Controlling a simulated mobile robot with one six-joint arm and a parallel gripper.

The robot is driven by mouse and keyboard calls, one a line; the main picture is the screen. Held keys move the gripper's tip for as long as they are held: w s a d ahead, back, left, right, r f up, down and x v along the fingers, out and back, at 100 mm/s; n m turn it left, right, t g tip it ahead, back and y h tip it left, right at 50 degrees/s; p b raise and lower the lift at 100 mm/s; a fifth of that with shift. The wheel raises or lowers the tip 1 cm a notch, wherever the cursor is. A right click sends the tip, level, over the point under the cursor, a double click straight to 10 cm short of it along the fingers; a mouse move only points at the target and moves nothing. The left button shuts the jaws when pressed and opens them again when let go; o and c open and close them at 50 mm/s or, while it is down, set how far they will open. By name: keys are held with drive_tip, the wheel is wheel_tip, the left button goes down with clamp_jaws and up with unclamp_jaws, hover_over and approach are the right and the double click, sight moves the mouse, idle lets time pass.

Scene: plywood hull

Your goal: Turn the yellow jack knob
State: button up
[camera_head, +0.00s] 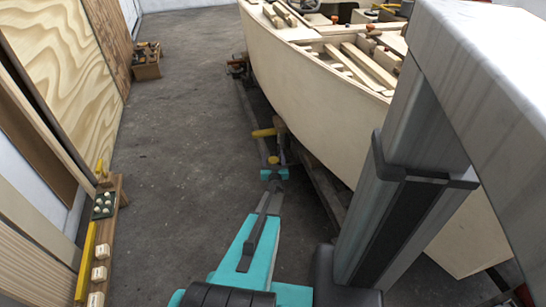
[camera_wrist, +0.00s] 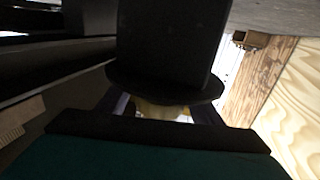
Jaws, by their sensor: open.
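A yellow knob-like piece (camera_head: 263,133) sticks out to the left beside the lower edge of the plywood hull, near the boat's support. A smaller yellow piece (camera_head: 273,160) shows just beyond the end of my arm; I cannot tell which is the jack knob. My gripper (camera_head: 274,172) is at the far end of my teal arm, low beside the hull and close to the yellow pieces. Its jaws are open; contact cannot be made out. In the wrist view, dark gripper parts cover most of the picture, and a pale yellowish thing (camera_wrist: 163,110) shows partly behind them.
The plywood hull (camera_head: 310,95) rises on the right, with a dark support beam (camera_head: 325,190) under it. A low wooden bench (camera_head: 105,240) with small items stands at left. A wooden box (camera_head: 147,68) is farther back. Grey floor (camera_head: 180,130) between is clear.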

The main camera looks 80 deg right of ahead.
drive_tip(key=shift+d, duration=0.15)
drive_tip(key=c, duration=1.1)
drive_tip(key=shift+o, duration=0.2)
